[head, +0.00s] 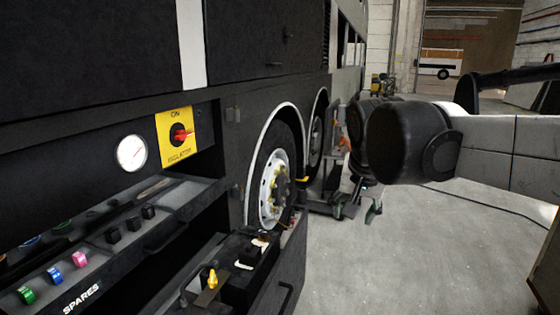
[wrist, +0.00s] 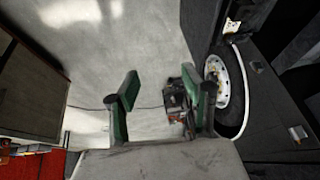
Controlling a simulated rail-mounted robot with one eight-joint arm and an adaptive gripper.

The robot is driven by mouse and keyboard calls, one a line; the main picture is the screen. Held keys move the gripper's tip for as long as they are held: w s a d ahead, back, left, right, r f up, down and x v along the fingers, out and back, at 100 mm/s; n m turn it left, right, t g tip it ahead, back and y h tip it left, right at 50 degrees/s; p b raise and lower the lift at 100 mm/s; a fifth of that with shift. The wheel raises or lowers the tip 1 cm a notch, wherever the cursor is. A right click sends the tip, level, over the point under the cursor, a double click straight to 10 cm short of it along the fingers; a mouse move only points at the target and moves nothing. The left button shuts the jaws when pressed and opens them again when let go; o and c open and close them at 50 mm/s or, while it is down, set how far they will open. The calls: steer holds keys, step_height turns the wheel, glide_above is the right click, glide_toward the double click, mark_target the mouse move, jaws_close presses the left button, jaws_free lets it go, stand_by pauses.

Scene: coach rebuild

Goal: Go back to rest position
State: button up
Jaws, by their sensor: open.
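My gripper (head: 361,208) hangs at the end of my arm, right of the coach's wheels in the head view. Its green-padded fingers point down over the concrete floor. In the wrist view my gripper (wrist: 160,84) has its two fingers spread apart with nothing between them. It is open and clear of the coach (head: 275,75) side. The floor (wrist: 130,35) shows beyond the fingertips.
A wheel (head: 274,188) sits in the coach's side. A yellow isolator switch panel (head: 176,135) and a round gauge (head: 131,153) are at left. Below are a SPARES tray (head: 82,299) with coloured rings and an open drawer (head: 284,287). Open floor (head: 430,270) lies at right.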

steer(key=s+d+f+n+t, duration=0.1)
steer(key=s+d+f, duration=0.1)
steer(key=s+f, duration=0.3)
steer(key=s+d+f+n+t, duration=0.1)
steer(key=s+f, duration=0.5)
steer(key=s, duration=0.7)
steer(key=shift+s+d+f+n+y, duration=0.3)
steer(key=shift+s+d+n, duration=0.1)
steer(key=shift+d+n, duration=0.35)
